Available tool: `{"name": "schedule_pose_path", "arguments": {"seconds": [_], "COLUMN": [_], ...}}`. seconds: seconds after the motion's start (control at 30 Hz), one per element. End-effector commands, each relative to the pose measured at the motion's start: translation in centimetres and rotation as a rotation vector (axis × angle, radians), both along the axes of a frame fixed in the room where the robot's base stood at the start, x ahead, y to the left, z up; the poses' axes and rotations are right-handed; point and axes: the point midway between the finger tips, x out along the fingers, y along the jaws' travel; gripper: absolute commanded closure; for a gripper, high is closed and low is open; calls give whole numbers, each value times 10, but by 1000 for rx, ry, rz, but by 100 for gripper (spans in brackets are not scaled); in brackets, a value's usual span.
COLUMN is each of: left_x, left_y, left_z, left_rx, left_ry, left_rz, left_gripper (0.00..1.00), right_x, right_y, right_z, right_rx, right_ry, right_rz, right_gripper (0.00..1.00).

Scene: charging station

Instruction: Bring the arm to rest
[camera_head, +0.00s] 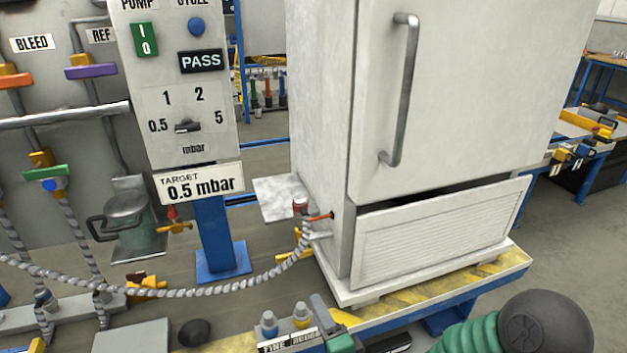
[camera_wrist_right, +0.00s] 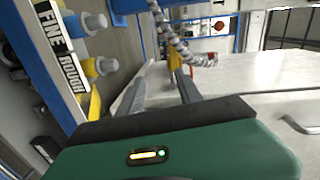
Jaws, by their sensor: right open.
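My right gripper (camera_head: 325,315) shows at the bottom middle of the head view, partly cut off, with grey fingers and a green body. It is just right of the FINE label (camera_head: 288,341) and its knobs, in front of the white cabinet (camera_head: 420,100). In the right wrist view its two grey fingers (camera_wrist_right: 160,88) stand apart with nothing between them. The FINE/ROUGH label (camera_wrist_right: 62,50) lies to the left there, close to the gripper. My left gripper is in neither view.
The cabinet stands on a yellow-striped bench (camera_head: 490,275), its lower louvred panel (camera_head: 440,235) tilted outward. A braided hose (camera_head: 220,289) runs to a fitting at the cabinet's lower left. A test panel (camera_head: 180,90) reads PASS. Open floor (camera_head: 590,230) lies right.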

Motion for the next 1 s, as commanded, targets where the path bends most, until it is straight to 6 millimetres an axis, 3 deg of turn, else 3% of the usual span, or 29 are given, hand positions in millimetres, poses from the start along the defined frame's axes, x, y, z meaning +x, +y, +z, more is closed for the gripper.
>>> {"name": "schedule_pose_path", "arguments": {"seconds": [0.1, 0.23, 0.33, 0.47, 0.67, 0.7, 1.0], "left_x": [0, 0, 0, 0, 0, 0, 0], "left_y": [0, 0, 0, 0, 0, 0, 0], "left_z": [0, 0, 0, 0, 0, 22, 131], "left_rx": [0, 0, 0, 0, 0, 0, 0], "left_ry": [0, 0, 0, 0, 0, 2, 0], "left_rz": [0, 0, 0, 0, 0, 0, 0], "left_gripper": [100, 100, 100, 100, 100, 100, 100], "right_x": [-9, -35, -63, -103, -170, -174, -173], "right_y": [-10, -57, -97, -137, -175, -176, -175], "right_z": [-39, -80, -92, -91, -74, -51, 54], "right_rx": [-356, -807, -1035, -1203, -1303, -1304, -1301], "right_ry": [105, 289, 427, 577, 752, 761, 764], "right_rz": [109, 260, 370, 505, 731, 749, 747], "right_gripper": [58, 58, 58, 58, 58, 58, 58]}}
